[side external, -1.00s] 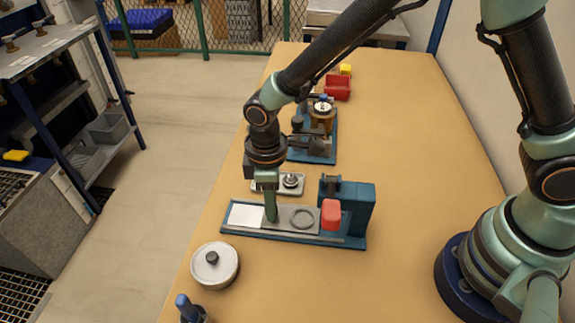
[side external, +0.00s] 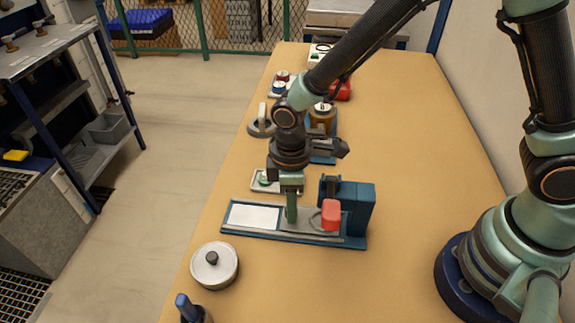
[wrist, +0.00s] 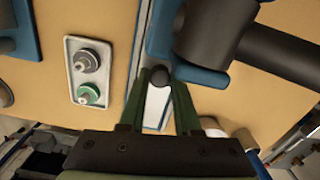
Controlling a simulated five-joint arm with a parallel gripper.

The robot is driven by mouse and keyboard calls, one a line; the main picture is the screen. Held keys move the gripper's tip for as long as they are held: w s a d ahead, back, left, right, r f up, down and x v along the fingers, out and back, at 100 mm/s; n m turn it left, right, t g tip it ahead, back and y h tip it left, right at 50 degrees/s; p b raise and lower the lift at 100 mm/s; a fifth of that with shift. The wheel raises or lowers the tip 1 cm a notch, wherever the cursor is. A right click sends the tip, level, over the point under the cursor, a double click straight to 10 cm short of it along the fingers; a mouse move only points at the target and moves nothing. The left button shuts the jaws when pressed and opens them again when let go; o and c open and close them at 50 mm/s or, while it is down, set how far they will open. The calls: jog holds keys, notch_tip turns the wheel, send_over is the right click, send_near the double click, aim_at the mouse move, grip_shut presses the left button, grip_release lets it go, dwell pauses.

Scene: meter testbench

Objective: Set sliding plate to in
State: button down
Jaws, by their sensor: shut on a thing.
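The sliding plate (side external: 302,226) is a grey plate with a ring marking, lying in a long blue base (side external: 275,236). Its right part sits under the red block (side external: 331,213) of the blue housing (side external: 356,205), which partly hides the ring. A white strip (side external: 254,216) of the base is bare at the left. My gripper (side external: 292,217) points straight down onto the plate's left part. In the wrist view its green fingers are shut on a dark round knob (wrist: 159,76), with the white strip (wrist: 155,108) below it.
A silver lidded pot (side external: 214,266) and a blue-handled item (side external: 190,310) stand at the near left. A small tray (side external: 268,182) with round parts lies behind the base, and another blue-based device (side external: 325,155) stands farther back.

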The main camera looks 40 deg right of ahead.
jog(key=shift+s+d, duration=0.2)
jog(key=shift+d, duration=0.25)
jog(key=c, duration=0.6)
grip_release()
jog(key=shift+a+r, duration=0.1)
jog(key=shift+r, duration=0.15)
notch_tip(320, 180, up, 12)
jog(key=shift+f, duration=0.2)
